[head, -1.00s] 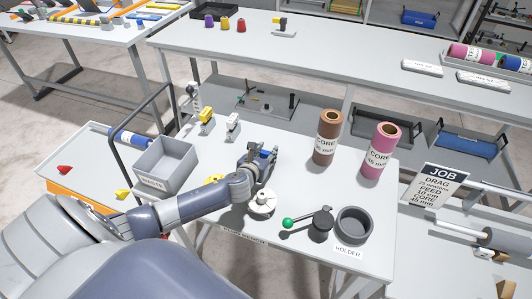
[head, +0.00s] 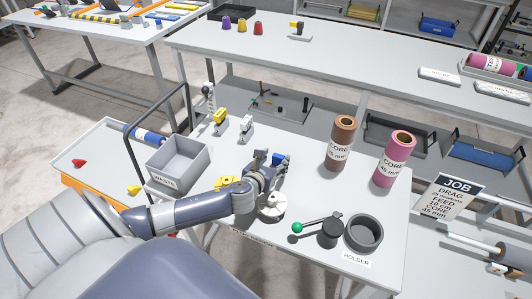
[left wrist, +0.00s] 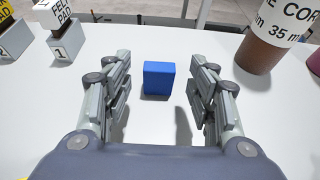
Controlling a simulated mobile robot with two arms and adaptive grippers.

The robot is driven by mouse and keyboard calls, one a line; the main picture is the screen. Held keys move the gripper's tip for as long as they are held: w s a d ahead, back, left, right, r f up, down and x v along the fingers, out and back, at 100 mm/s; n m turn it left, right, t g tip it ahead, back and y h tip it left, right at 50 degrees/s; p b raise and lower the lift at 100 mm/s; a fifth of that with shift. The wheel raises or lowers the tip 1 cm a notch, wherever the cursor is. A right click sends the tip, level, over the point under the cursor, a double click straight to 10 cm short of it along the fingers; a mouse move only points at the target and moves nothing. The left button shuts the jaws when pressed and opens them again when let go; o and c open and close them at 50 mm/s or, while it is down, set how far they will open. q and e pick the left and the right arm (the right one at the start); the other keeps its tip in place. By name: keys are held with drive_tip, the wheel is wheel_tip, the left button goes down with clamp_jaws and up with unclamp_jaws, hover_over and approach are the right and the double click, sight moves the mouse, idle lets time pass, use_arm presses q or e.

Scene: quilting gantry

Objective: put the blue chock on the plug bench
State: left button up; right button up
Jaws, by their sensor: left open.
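The blue chock (head: 279,159) stands on the white top of a bench (head: 300,185), which I take to be the plug bench; the label on its front edge is too small to read. In the left wrist view the chock (left wrist: 159,78) is upright, just past and between the fingertips, with a gap on both sides. My left gripper (head: 269,165) is open and low over the bench, and its fingers hide part of the chock in the head view. It also shows in the left wrist view (left wrist: 159,92). My right gripper is not in view.
A brown core (head: 340,145) and a pink core (head: 395,160) stand right of the chock. The waste bin (head: 178,165) and felt pad blocks are left.

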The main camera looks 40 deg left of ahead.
use_arm(q)
drive_tip(key=v, duration=0.7)
drive_tip(key=shift+s+d+r, duration=0.1)
drive_tip(key=shift+s+d, duration=0.05)
drive_tip(key=shift+s, duration=0.15)
